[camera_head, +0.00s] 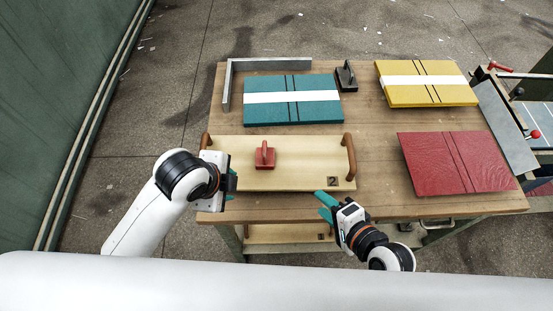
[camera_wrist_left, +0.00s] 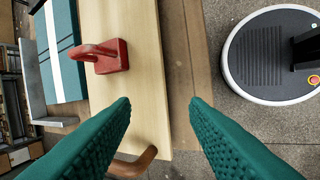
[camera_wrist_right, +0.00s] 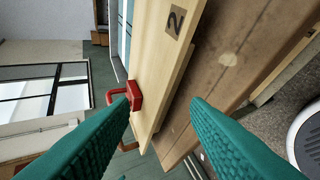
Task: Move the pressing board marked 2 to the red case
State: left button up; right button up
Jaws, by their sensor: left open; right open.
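The pressing board marked 2 (camera_head: 308,172) is a pale wooden board lying on the table's near-left part, with a brown handle at each end. Its 2 label also shows in the right wrist view (camera_wrist_right: 174,22). A red block with a handle (camera_head: 265,155) sits on the board. The red case (camera_head: 455,162) lies flat at the table's right. My left gripper (camera_head: 232,182) is open and empty by the board's left end, near the left handle (camera_wrist_left: 133,165). My right gripper (camera_head: 326,205) is open and empty in front of the board, left of the right arm's wrist.
A teal case (camera_head: 265,116) with a white band lies behind the board, and a yellow one (camera_head: 425,97) behind the red case. A grey angle bar (camera_head: 227,88) and a dark handled block (camera_head: 346,77) stand at the back. Another board (camera_head: 280,234) is on a lower shelf.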

pick_arm(q)
jog(key=w+r+m+y, duration=0.15)
jog(key=w+m, duration=0.25)
jog(key=m, duration=0.4)
jog(key=m+y, duration=0.3)
jog(key=m, duration=0.5)
send_near(203, 147)
pick_arm(e)
jog(key=w+d+m+t+h, duration=0.1)
jog(key=d+m+t, duration=0.1)
jog(key=m, duration=0.6)
jog(key=w+d+m+t+h, duration=0.1)
jog(key=d+m+t+h, duration=0.1)
jog(key=m, duration=0.6)
jog(key=d+m+t+h, duration=0.2)
jog(key=m+t, duration=0.1)
jog(key=m, duration=0.5)
jog(key=shift+w+d+f+m+t, duration=0.2)
jog(key=shift+w+d+m+t, duration=0.1)
jog(key=shift+w+d+t, duration=0.1)
jog(key=shift+s+d+f+m+h, duration=0.1)
jog(key=shift+d+m+h, duration=0.4)
jog(key=shift+m, duration=0.3)
pick_arm(q)
jog(key=shift+s+r+m, duration=0.2)
jog(key=shift+r+m, duration=0.2)
jog(key=shift+r, duration=0.15)
